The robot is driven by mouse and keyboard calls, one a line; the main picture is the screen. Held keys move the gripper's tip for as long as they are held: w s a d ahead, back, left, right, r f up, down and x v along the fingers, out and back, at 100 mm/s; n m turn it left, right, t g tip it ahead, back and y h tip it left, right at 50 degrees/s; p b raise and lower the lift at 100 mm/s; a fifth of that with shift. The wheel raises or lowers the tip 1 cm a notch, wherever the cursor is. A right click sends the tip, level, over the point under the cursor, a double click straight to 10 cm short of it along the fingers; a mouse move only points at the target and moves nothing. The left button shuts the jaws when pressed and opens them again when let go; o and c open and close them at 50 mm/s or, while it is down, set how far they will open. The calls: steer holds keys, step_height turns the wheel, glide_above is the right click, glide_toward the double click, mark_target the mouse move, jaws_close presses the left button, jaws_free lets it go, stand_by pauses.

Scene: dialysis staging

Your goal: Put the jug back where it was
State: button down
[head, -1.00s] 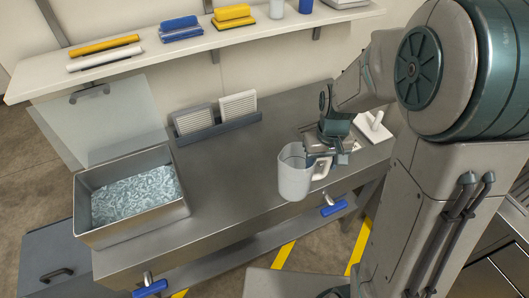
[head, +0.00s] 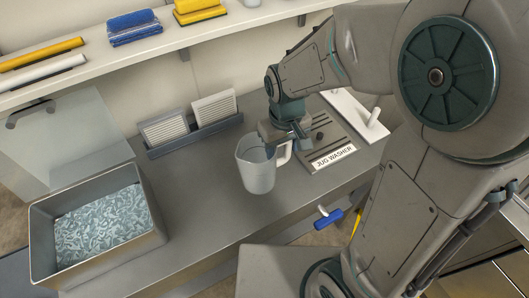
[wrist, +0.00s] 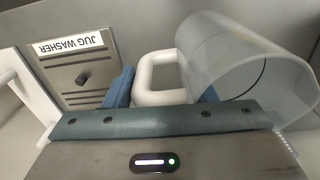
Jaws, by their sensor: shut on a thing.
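The jug (head: 256,174) is a translucent pale-grey pitcher with a white handle, upright or nearly so, in front of the counter's middle in the head view. My gripper (head: 287,143) is at its right side, shut on the handle. In the wrist view, the white handle (wrist: 160,72) sits between my blue fingers (wrist: 162,95), and the jug body (wrist: 240,70) fills the right. Whether the jug's base touches the counter is unclear. The jug washer (head: 325,128), a labelled panel with dark slots, lies right of the jug; it also shows in the wrist view (wrist: 78,88).
A metal bin of ice (head: 40,255) with a raised clear lid stands at the left. A grey rack (head: 190,139) with white filters is at the back. A white object with a handle (head: 375,121) is beside the washer. A shelf (head: 120,58) overhangs behind. Bare counter (head: 205,195) lies left of the jug.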

steer(key=w+a+f+p, duration=0.1)
steer(key=w+a+f, duration=0.2)
steer(key=f, duration=0.4)
steer(key=shift+a, duration=0.55)
steer(key=shift+f, duration=0.2)
steer(key=c, duration=0.6)
jaws_free()
steer(key=shift+r, duration=0.15)
